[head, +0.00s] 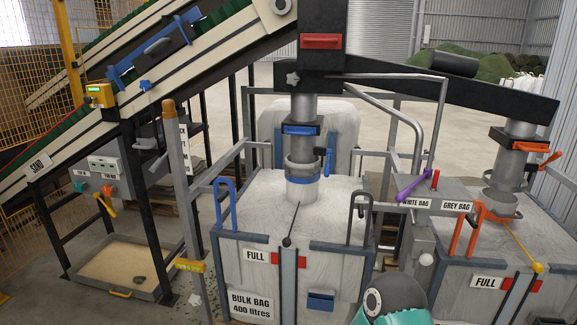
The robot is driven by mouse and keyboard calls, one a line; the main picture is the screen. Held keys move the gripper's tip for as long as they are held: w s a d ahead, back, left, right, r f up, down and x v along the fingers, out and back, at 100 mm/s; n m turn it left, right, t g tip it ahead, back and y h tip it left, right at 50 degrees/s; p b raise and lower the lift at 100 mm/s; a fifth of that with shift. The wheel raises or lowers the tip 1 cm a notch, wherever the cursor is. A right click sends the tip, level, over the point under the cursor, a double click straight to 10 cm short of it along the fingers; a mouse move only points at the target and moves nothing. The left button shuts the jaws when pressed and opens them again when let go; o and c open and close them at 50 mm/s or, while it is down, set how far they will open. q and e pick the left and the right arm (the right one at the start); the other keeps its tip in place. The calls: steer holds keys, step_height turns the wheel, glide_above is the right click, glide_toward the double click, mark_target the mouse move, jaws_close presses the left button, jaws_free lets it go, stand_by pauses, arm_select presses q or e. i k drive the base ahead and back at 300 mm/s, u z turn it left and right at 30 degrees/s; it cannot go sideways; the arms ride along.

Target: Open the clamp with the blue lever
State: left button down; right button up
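A clamp with a blue band (300,130) sits around the grey spout pipe above the white bulk bag at the centre. A small dark blue lever (329,161) hangs at its right side, pointing down; whether the clamp is shut is too small to tell. Below it, the bag's neck (302,190) is around the pipe's lower end, with a blue ring there. Neither gripper shows in the head view. A teal and dark rounded part at the bottom edge seems to belong to my arm; no fingers show on it.
A second spout with an orange clamp (520,142) stands at the right over another bag. A blue hook (225,203) and a black hook (361,215) rise from the centre frame. A purple lever (416,185) sits on a post between the bags. A sand tray (87,286) lies left.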

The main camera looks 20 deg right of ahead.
mark_target(328, 166)
steer(key=z, duration=0.25)
steer(key=i, duration=1.5)
steer(key=z, duration=0.7)
steer(key=i, duration=0.9)
steer(key=z, duration=0.2)
